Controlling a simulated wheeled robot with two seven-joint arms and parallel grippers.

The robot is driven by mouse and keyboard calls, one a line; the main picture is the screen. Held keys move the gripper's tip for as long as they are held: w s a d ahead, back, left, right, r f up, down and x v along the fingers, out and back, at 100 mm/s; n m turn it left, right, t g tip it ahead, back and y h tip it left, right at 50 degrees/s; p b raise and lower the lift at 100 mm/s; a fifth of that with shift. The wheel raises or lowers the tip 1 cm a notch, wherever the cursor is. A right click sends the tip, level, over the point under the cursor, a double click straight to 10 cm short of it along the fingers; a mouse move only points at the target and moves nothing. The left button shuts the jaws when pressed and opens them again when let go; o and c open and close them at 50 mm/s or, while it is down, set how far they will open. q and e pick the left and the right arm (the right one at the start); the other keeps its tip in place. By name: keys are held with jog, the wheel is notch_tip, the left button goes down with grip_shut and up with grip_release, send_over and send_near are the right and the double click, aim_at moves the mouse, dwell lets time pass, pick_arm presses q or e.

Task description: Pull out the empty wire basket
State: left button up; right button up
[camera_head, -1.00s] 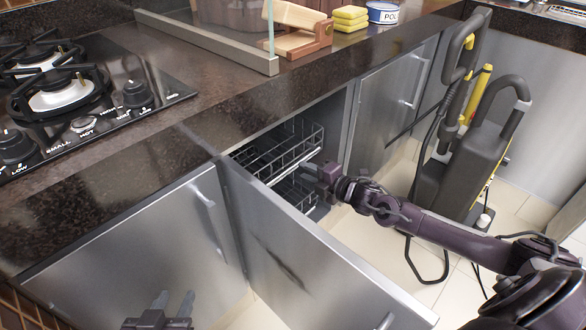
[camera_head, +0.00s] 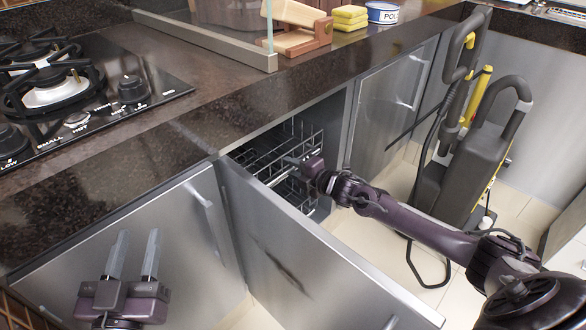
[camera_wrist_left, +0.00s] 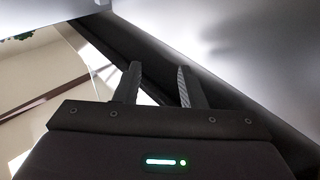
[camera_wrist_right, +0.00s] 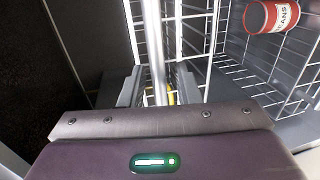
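Wire baskets stand inside the open cabinet. The upper wire basket (camera_head: 262,158) shows in the head view, partly hidden by the door and my right gripper. More wire shows below it. My right gripper (camera_head: 290,161) is at the basket front. In the right wrist view its fingers (camera_wrist_right: 157,88) are apart, with a pale vertical bar (camera_wrist_right: 154,40) between them; I cannot tell whether they touch it. A red and white can (camera_wrist_right: 271,15) lies among wires at the upper right; I cannot tell in which basket. My left gripper (camera_head: 133,255) is open and empty before the left cabinet front.
The open cabinet door (camera_head: 315,255) stands left of my right arm. A dark upright appliance (camera_head: 468,165) with a cable stands on the floor to the right. The dark countertop (camera_head: 200,130) overhangs the cabinet, with a stove (camera_head: 70,95) at the left.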

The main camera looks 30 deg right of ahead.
grip_shut()
dwell(0.3)
